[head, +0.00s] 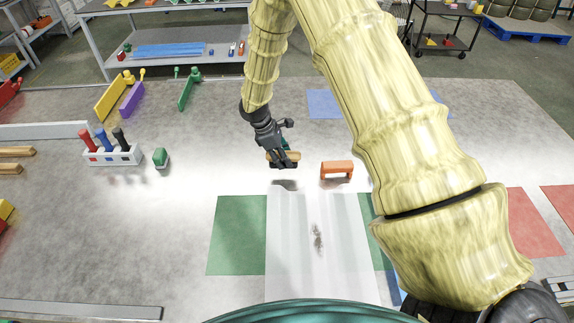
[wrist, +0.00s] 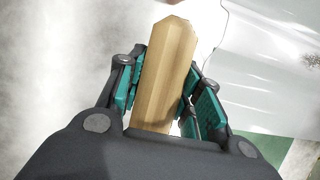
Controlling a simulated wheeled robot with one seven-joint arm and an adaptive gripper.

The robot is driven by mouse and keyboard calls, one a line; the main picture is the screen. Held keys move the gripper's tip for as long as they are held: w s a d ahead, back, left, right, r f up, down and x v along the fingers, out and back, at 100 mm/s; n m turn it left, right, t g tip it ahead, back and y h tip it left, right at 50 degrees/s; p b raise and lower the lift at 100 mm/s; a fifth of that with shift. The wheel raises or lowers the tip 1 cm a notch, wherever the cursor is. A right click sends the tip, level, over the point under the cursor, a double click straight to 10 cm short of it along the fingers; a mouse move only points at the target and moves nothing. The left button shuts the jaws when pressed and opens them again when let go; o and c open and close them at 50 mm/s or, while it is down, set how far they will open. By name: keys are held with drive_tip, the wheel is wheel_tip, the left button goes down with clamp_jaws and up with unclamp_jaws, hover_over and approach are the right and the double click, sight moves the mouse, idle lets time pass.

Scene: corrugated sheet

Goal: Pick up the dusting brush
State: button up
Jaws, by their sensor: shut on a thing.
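The dusting brush shows as a light wooden piece (wrist: 165,70) in the wrist view, between the green-padded fingers of my gripper (wrist: 158,100). My gripper is shut on it. In the head view my gripper (head: 283,158) is above the table with the brush (head: 270,156) in it, mostly hidden by the fingers. A shadow lies on the table below, so the brush appears lifted a little off the surface. Its bristles cannot be made out.
A translucent corrugated sheet (head: 290,235) with a dark debris patch (head: 317,236) lies in front, over a green mat (head: 235,235). An orange handle-shaped block (head: 337,169) stands close right of my gripper. Table between is clear.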

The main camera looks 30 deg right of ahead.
drive_tip(key=w+a+r+b, duration=0.1)
drive_tip(key=w+a+b, duration=0.3)
drive_tip(key=w+a, duration=0.5)
drive_tip(key=shift+w+a+b, duration=0.15)
drive_tip(key=shift+w+b, duration=0.15)
drive_tip(key=shift+w, duration=0.85)
drive_tip(key=shift+r, duration=0.1)
